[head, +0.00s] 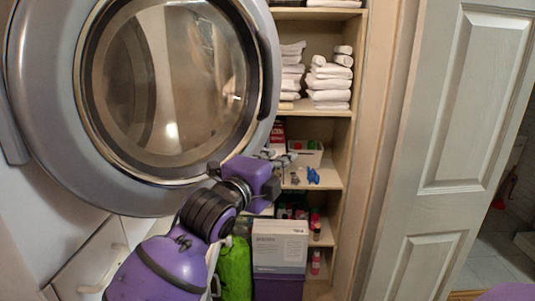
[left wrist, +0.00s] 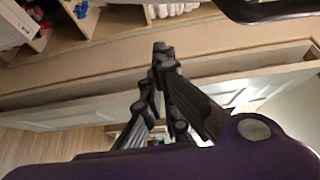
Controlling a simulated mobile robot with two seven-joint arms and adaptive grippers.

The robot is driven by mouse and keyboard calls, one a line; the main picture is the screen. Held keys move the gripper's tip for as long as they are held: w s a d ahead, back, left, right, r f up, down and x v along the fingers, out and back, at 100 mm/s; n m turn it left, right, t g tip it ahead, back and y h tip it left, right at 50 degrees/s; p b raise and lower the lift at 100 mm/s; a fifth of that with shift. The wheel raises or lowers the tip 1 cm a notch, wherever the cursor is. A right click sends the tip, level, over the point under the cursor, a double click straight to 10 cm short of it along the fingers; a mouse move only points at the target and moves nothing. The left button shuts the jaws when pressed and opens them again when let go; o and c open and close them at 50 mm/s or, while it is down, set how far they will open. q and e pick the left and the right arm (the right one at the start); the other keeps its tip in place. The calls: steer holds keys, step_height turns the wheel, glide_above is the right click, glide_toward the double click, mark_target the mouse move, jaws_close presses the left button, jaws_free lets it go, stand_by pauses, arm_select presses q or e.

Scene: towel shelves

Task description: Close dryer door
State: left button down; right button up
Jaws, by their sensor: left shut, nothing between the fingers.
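The dryer door (head: 58,75) is a large round grey ring with a dark-rimmed glass window, at the upper left of the head view. It stands out past the white machine front, partly in front of the shelves. A dark curved handle (head: 268,75) runs along its right edge. My left gripper (head: 288,159) is just beyond the door's lower right edge. I cannot tell whether it touches the door. In the left wrist view its fingers (left wrist: 162,50) are shut and empty, with a dark curved bar (left wrist: 275,10) at the top right. My right gripper is out of view.
Wooden shelves (head: 352,150) hold folded white towels (head: 329,80) and small bottles. A white box (head: 280,243) and a green bag (head: 235,270) sit below my left gripper. A white panelled door (head: 455,150) stands at the right, with open floor beyond.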

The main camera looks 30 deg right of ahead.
arm_select(q)
steer(key=w, duration=0.4)
steer(key=shift+w+a, duration=0.15)
steer(key=shift+a, duration=0.05)
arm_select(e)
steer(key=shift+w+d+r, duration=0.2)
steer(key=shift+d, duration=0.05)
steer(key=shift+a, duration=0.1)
arm_select(q)
steer(key=shift+w+f, duration=0.1)
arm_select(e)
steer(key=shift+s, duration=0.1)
